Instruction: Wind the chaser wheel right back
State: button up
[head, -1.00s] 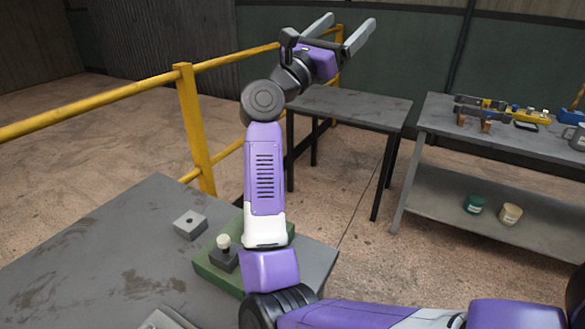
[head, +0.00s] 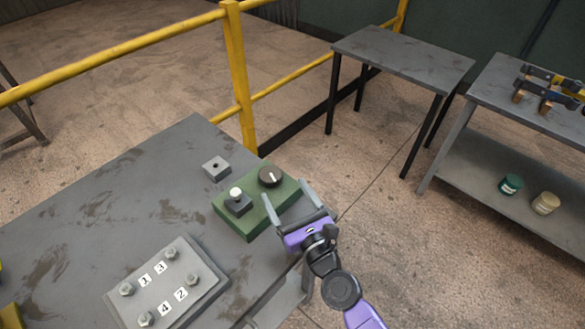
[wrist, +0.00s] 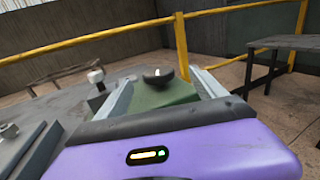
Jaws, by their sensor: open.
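A dark round wheel with a white mark (head: 270,177), which I take to be the chaser wheel, sits on top of a green box (head: 243,232) at the table's right side. Beside it on the box is a white-topped button on a dark block (head: 237,201). My gripper (head: 286,192) is open and empty, just right of the box, with its fingers pointing toward the wheel. In the wrist view the wheel (wrist: 158,78) shows beyond and between the two fingers, apart from them. The white mark shows upright on the wheel there.
A grey plate (head: 168,283) with several bolts and number labels lies on the work table (head: 75,215). A small grey block (head: 216,169) stands behind the green box. A yellow railing (head: 240,80) runs behind. A bare side table (head: 400,55) and a rack (head: 490,110) stand right.

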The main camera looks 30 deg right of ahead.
aim_at(277, 183)
jog(key=shift+s+a+f, duration=0.3)
jog(key=shift+s+f, duration=0.05)
jog(key=shift+w+d+p, duration=0.2)
jog(key=shift+w+p, duration=0.25)
jog(key=shift+w, duration=3.4)
jog(key=c, duration=1.4)
jog(key=shift+o, duration=0.2)
jog(key=shift+f, duration=0.1)
jog(key=shift+d+n+y+b, duration=0.15)
jog(key=shift+n+y+b, duration=0.25)
jog(key=shift+y+b, duration=0.45)
